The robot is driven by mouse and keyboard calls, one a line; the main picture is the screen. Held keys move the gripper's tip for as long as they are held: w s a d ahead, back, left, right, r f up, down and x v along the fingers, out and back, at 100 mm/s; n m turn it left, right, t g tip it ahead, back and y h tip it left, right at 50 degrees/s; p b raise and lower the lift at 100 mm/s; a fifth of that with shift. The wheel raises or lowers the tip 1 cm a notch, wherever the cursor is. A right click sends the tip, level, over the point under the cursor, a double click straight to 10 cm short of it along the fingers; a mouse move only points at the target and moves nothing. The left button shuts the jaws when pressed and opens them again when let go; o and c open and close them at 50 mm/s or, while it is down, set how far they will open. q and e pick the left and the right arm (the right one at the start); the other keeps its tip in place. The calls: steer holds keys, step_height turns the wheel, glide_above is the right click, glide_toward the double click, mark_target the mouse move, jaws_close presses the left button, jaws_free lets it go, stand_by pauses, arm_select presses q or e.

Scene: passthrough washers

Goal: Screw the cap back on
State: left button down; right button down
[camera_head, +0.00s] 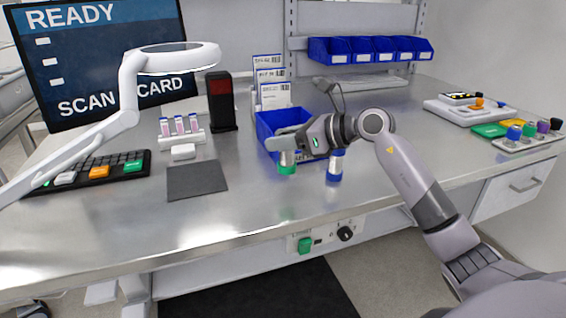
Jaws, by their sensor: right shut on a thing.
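My right gripper (287,146) reaches in from the right above the steel bench and is shut on a small vial (287,160). The vial has a pale, clear-looking upper part and a green lower end (287,170), and looks roughly upright. Its top is hidden by the fingers, and I cannot tell whether it touches the bench. A white bottle (335,166) with blue at top and bottom stands just right of it, below my wrist. I cannot make out a separate loose cap. My left gripper is out of view.
A blue bin (268,128) stands close behind the gripper. A dark mat (196,181), keyboard (92,172) and vial rack (181,134) lie left. Capped items fill a tray (530,142) at right. A white ring-headed lamp arm (128,85) crosses the left. The front-centre bench is clear.

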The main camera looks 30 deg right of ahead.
mark_target(294, 162)
steer(key=shift+f, duration=0.6)
steer(key=shift+f, duration=2.15)
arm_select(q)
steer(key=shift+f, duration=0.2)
arm_select(e)
steer(key=shift+f, duration=0.15)
steer(key=c, duration=0.7)
jaws_free()
steer(key=shift+o, duration=0.2)
